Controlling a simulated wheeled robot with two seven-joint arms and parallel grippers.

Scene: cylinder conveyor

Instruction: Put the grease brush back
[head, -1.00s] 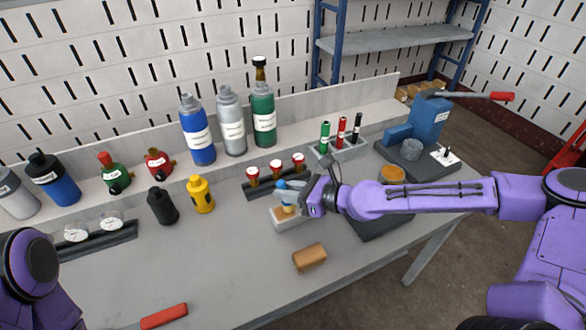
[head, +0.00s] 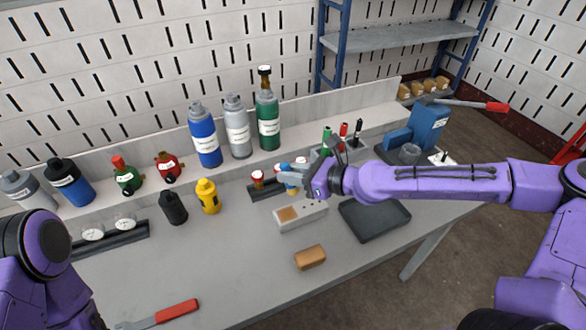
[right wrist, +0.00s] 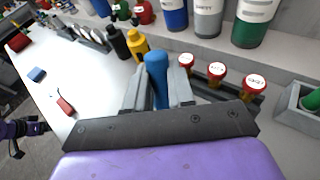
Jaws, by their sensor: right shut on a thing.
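The grease brush (right wrist: 157,80) shows a thick blue handle between the fingers of my right gripper (right wrist: 157,92) in the right wrist view. In the head view, my right gripper (head: 290,178) is shut on it, with a yellow lower part (head: 292,190) showing under the fingers. It is held above the back of a pale block (head: 305,217) with a brown square in its top. The brush's lower end is small and hard to make out. My left arm is at the lower left in the head view. A dark end of it (right wrist: 35,128) shows at the right wrist view's left edge, its fingers unclear.
Red-capped pieces (head: 258,179) stand in a dark rack behind the brush. An empty dark tray (head: 375,217) lies right of the block, under my right arm. A tan block (head: 310,257) and a red-handled tool (head: 177,311) lie in front. Bottles (head: 238,127) line the back ledge.

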